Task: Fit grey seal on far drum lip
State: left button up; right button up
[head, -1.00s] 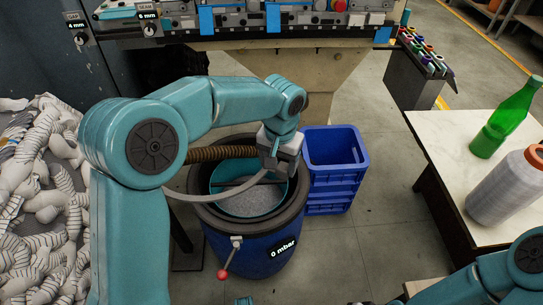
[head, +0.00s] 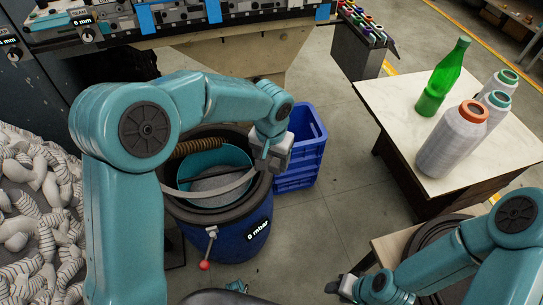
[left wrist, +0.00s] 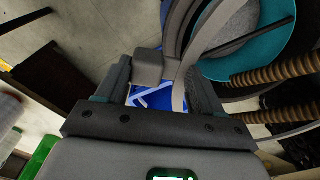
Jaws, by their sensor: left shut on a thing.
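The grey seal (head: 236,185) is a thin curved band. It hangs across the mouth of the blue drum (head: 226,240), over its dark lip (head: 205,217). My left gripper (head: 268,165) is shut on the seal at the right side of the drum mouth. In the left wrist view the seal (left wrist: 180,62) runs up from between the fingers, and the drum's teal inside (left wrist: 270,55) shows beyond. I cannot tell whether the seal touches the lip; its far part is hidden. My right gripper (head: 341,286) is low at the right, away from the drum; its jaws are unclear.
A blue crate (head: 301,150) stands right behind the drum. A ribbed brown hose (head: 196,147) lies by the drum mouth. A red-knobbed lever (head: 206,262) sticks out in front. A table (head: 395,98) with a green bottle (head: 443,78) and yarn cones stands right. Striped socks (head: 35,200) lie left.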

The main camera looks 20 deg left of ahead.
pick_arm(q)
jog(key=shift+f, duration=0.15)
notch_tip(320, 180, down, 12)
jog(key=b, duration=0.9)
jog(key=shift+r, duration=0.2)
jog(key=shift+f+b, duration=0.1)
jog(key=shift+b, duration=0.2)
dwell(0.6)
jog(key=shift+f+b, duration=0.7)
jog(key=shift+f, duration=0.2)
jog(key=o, duration=1.2)
jog(key=shift+r, duration=0.1)
jog(key=shift+c, duration=0.2)
jog(key=shift+a, duration=0.1)
jog(key=shift+r, duration=0.1)
